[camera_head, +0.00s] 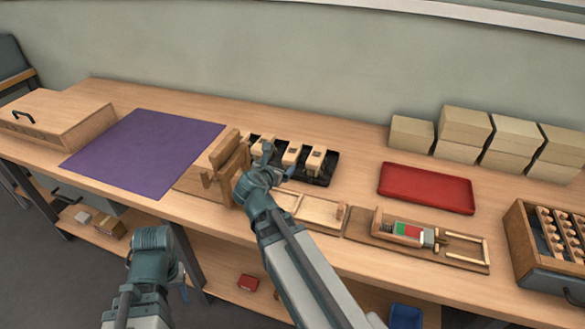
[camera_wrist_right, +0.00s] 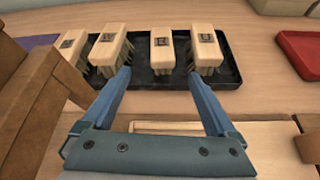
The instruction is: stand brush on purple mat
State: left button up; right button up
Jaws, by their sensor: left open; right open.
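The purple mat (camera_head: 145,152) lies flat and bare at the left of the bench. Several brushes, pale wooden blocks with bristles pointing down and a dark mark on top, stand in a black tray (camera_head: 318,180). In the right wrist view one brush (camera_wrist_right: 163,45) is between the lines of my fingers, and another brush (camera_wrist_right: 207,45) is to its right. My right gripper (camera_wrist_right: 159,75) is open and empty, at the tray's near edge; it also shows in the head view (camera_head: 272,160). My left gripper (camera_head: 180,278) is low, before the bench front, open; its fingers are mostly hidden.
A wooden fixture (camera_head: 226,165) stands between mat and tray. A red tray (camera_head: 427,188) lies right of it, with stacked wooden blocks (camera_head: 465,125) behind. A wooden jig (camera_head: 415,240) and a rack (camera_head: 540,245) are at right. A wooden box (camera_head: 55,118) is at far left.

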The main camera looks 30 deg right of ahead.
aim_at(292, 153)
jog(key=shift+n+t, duration=0.3)
jog(key=shift+n, duration=0.6)
jog(key=b+x, duration=0.1)
jog(key=x, duration=0.1)
jog(key=b+x, duration=0.1)
jog(key=x, duration=0.2)
jog(key=b+x, duration=0.1)
jog(key=x, duration=0.2)
jog(key=shift+w+d+r, duration=0.1)
jog(key=shift+d+r, duration=0.1)
jog(key=shift+d, duration=0.25)
pick_arm(q)
jog(key=shift+f+b, duration=0.35)
jog(key=shift+f, duration=1.85)
pick_arm(e)
jog(key=shift+w+d+f, duration=0.15)
jog(key=shift+w+d, duration=0.2)
jog(key=shift+d, duration=0.1)
jog(key=shift+h, duration=0.3)
jog(key=b+x, duration=0.1)
jog(key=x, duration=0.1)
jog(key=b+x, duration=0.1)
jog(key=x, duration=0.1)
jog(key=shift+w+f, duration=0.1)
jog(key=shift+f, duration=0.25)
jog(key=shift+w+d, duration=0.25)
jog(key=shift+d, duration=0.15)
pick_arm(q)
notch_tip(292, 153, down, 2)
jog(key=shift+f, duration=0.1)
